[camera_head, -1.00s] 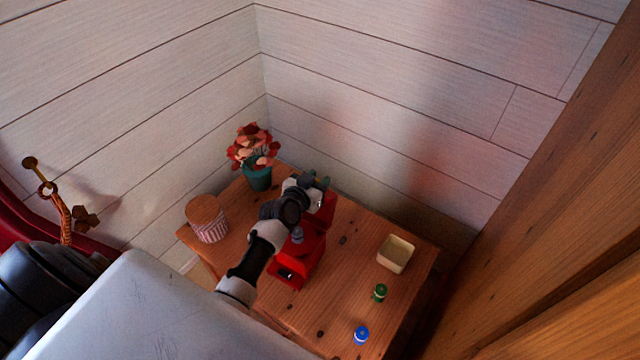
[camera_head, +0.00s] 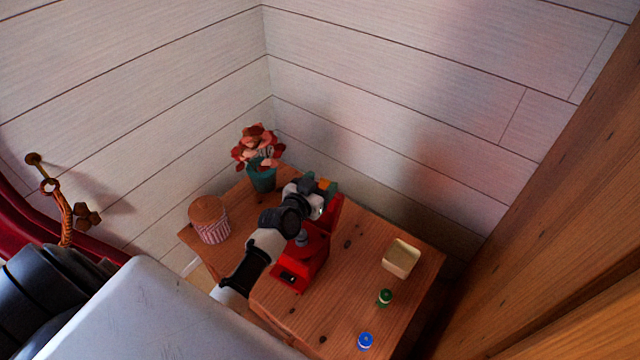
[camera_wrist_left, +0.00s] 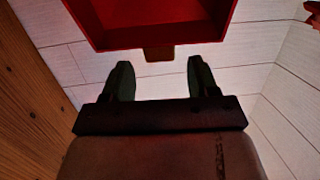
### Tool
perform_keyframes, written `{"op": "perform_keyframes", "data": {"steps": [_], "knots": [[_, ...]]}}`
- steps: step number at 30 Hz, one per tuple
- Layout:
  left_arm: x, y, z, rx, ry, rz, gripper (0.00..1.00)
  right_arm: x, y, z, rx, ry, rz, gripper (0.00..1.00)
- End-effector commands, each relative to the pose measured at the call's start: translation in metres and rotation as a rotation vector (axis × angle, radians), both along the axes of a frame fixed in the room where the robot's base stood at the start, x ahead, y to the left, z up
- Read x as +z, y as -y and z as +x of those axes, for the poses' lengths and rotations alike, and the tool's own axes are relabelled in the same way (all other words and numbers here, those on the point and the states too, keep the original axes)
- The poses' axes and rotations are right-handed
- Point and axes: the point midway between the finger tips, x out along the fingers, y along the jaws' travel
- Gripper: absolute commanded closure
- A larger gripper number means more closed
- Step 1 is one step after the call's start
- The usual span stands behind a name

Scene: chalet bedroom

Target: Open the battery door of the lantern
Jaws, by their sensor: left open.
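The red lantern (camera_head: 318,262) stands on the wooden table, partly hidden behind my left arm. A red part of it rises beside my gripper. My left gripper (camera_head: 322,186) is at the top of that part, near a small orange piece. In the left wrist view the gripper (camera_wrist_left: 157,80) is open with nothing between its fingers. A red box-like part (camera_wrist_left: 155,35) of the lantern is just beyond the fingertips, with a brown-orange tab (camera_wrist_left: 158,53) at its lower edge, in line with the gap. I cannot tell whether the fingers touch it. My right gripper is not in view.
On the table (camera_head: 330,315) are a potted red flower (camera_head: 262,178), a striped round box (camera_head: 212,222), a cream tray (camera_head: 402,258), a small green item (camera_head: 384,297) and a blue one (camera_head: 365,341). Plank walls stand close behind. The tabletop right of the lantern is mostly clear.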

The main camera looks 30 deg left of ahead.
Motion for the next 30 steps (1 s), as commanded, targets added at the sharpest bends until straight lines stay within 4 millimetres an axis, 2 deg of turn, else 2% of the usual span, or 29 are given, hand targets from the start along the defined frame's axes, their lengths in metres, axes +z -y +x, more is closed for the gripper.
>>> {"op": "perform_keyframes", "data": {"steps": [5, 15, 21, 30], "knots": [[0.005, -0.001, -0.024, 0.000, -0.002, 0.000, 0.40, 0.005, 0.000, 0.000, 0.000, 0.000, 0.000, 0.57], [0.016, -0.005, -0.088, 0.000, -0.004, 0.002, 0.40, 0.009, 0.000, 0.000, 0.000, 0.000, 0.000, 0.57], [0.020, -0.005, -0.103, 0.000, -0.002, 0.002, 0.40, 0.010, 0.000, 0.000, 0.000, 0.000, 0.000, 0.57], [0.020, -0.006, -0.104, 0.000, -0.001, 0.001, 0.40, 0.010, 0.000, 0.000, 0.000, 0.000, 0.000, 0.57]]}}
